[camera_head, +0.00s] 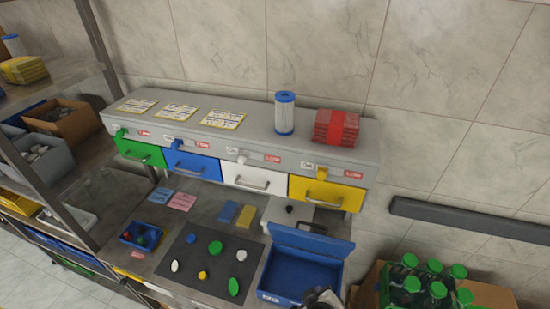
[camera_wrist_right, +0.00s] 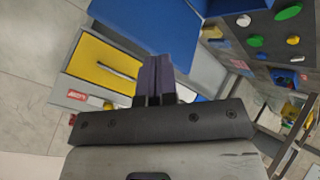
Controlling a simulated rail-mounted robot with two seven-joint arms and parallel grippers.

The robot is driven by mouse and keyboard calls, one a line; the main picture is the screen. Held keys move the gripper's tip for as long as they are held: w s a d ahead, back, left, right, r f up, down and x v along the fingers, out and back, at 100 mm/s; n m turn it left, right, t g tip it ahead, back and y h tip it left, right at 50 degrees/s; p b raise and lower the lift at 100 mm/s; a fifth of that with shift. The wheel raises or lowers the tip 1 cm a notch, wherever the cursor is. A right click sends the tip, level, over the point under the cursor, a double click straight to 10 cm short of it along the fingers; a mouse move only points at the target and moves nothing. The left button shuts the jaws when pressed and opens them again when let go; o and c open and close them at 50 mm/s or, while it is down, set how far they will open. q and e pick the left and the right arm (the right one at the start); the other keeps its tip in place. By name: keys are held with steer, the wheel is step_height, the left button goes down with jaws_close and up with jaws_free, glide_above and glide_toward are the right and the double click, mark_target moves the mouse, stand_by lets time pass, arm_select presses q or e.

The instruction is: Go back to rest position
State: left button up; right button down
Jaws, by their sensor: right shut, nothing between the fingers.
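My right gripper (camera_head: 322,297) shows at the bottom edge of the head view, in front of the right part of the open blue box (camera_head: 290,295). In the right wrist view its two dark fingers (camera_wrist_right: 156,80) are together with nothing between them. The cap feeder (camera_head: 345,154) stands against the wall with green (camera_head: 140,151), blue (camera_head: 191,162), white (camera_head: 252,177) and yellow (camera_head: 322,196) drawers. The yellow drawer also shows in the right wrist view (camera_wrist_right: 100,65), beyond the fingers. My left gripper is out of view.
A dark mat (camera_head: 208,270) holds several coloured caps. A small blue tray (camera_head: 140,236) with caps stands to its left. A crate of green-capped bottles (camera_head: 412,298) is at the lower right. A shelf rack (camera_head: 90,160) stands at left. A blue-white cylinder (camera_head: 285,115) and red pack (camera_head: 335,128) sit atop the feeder.

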steer(key=s+d+r+m+g+y+p, duration=0.1)
steer(key=s+d+r+m+y+p, duration=0.1)
steer(key=s+d, duration=0.35)
steer(key=s+d+r+m+g+y+p, duration=0.1)
steer(key=s+d+r+m, duration=0.1)
steer(key=s, duration=0.6)
steer(key=s+d+f+m+g+p, duration=0.1)
steer(key=s+d+f+g+p, duration=0.1)
steer(key=s, duration=0.9)
step_height(320, 180, down, 3)
steer(key=shift+d+r+g+h, duration=0.1)
steer(key=shift+d+g+h, duration=0.2)
steer(key=shift+d+g, duration=0.4)
